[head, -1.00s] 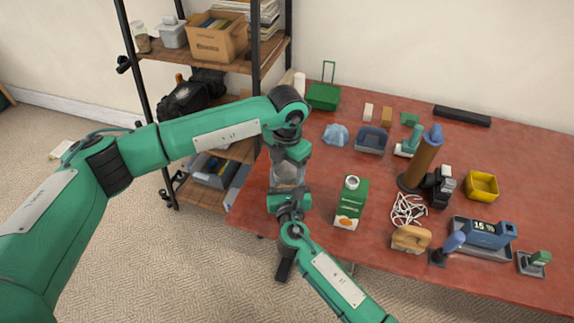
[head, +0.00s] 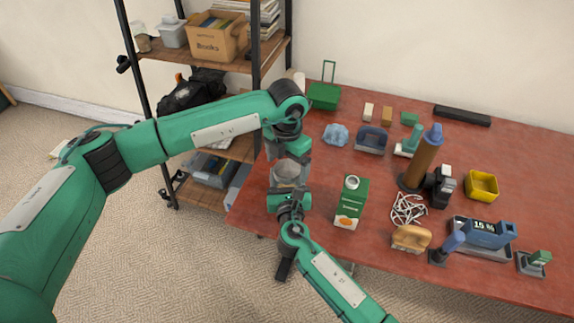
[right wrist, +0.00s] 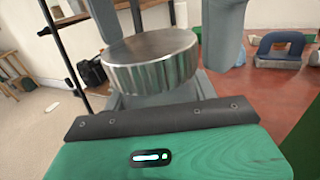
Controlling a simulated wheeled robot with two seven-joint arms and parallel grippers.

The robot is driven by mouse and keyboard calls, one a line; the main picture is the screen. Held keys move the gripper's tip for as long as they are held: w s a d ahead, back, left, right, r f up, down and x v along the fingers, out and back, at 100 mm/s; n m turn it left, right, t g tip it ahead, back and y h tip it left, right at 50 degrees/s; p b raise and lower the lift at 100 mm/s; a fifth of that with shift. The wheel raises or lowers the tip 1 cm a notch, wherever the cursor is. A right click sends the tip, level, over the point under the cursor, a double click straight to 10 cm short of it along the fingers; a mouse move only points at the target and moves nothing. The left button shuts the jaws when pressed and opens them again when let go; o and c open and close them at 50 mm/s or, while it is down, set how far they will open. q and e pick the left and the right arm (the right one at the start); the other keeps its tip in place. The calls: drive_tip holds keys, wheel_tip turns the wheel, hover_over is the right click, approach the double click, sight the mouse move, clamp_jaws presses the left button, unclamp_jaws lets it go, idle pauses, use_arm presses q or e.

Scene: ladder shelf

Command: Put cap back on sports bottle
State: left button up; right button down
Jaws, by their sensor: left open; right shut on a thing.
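The silver cap (right wrist: 150,62), with a ribbed edge, is large in the right wrist view. It sits level, at the upper end of what my right gripper (right wrist: 162,92) holds. In the head view the grey sports bottle (head: 287,174) shows as a round shape between my two grippers. My right gripper (head: 288,190) is shut on the bottle from the near side. My left gripper (head: 291,150) is open just above it; its grey fingers stand on either side of the cap in the right wrist view, apart from it on the right. The seam between cap and bottle is hidden.
A green carton (head: 351,203) stands close to the right of the bottle on the red table (head: 540,160). White cable (head: 408,210), a brown cylinder (head: 420,165) and a yellow bin (head: 481,185) lie farther right. A ladder shelf (head: 258,50) stands behind on the left.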

use_arm(q)
wheel_tip(320, 180, up, 11)
drive_tip(key=shift+f, duration=0.2)
use_arm(e)
drive_tip(key=shift+c, duration=1.9)
unclamp_jaws()
use_arm(q)
drive_tip(key=shift+f+b, duration=0.9)
drive_tip(key=shift+b, duration=0.05)
use_arm(e)
drive_tip(key=s+d, duration=0.1)
drive_tip(key=s, duration=1.2)
drive_tip(key=shift+s, duration=0.4)
